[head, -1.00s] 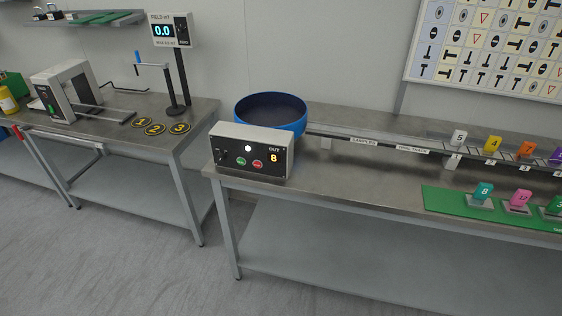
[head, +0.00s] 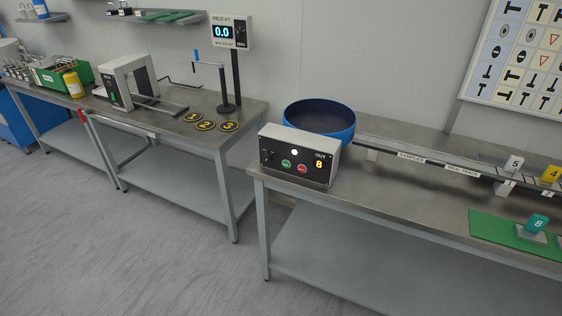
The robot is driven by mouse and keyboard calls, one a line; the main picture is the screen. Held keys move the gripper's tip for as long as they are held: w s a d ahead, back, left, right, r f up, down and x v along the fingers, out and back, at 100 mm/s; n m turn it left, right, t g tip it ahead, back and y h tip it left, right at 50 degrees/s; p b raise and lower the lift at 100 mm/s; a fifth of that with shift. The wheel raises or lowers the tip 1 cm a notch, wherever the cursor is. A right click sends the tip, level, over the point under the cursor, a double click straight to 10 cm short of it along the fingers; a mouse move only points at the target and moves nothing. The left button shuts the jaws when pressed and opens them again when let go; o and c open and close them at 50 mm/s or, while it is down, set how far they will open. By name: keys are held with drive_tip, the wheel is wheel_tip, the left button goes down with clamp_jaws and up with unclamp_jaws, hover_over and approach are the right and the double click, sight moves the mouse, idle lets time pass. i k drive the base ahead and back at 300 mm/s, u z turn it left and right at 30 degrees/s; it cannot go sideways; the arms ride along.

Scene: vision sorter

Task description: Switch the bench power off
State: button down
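A control box (head: 299,156) stands at the left front corner of the right-hand bench (head: 400,200). Its dark front panel has a small black switch (head: 267,155) at the left, a lit white lamp (head: 294,152), a green button (head: 286,163), a red button (head: 302,168) and an orange display reading 8 under OUT. The switch's exact position is too small to tell. A field meter (head: 231,32) on a post on the left-hand bench reads 0.0. My gripper is not in view.
A blue bowl (head: 320,121) stands behind the box, with a track running right from it. Numbered tags stand at the right, one on a green mat (head: 490,228). The left bench (head: 165,115) holds a grey frame and yellow-ringed discs. The grey floor (head: 130,240) in front is clear.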

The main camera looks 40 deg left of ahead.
sight(268, 158)
drive_tip(key=u, duration=4.85)
drive_tip(key=i, duration=0.1)
drive_tip(key=z, duration=3.15)
drive_tip(key=k, duration=0.95)
drive_tip(key=z, duration=0.15)
drive_tip(key=i, duration=0.7)
drive_tip(key=u, duration=0.05)
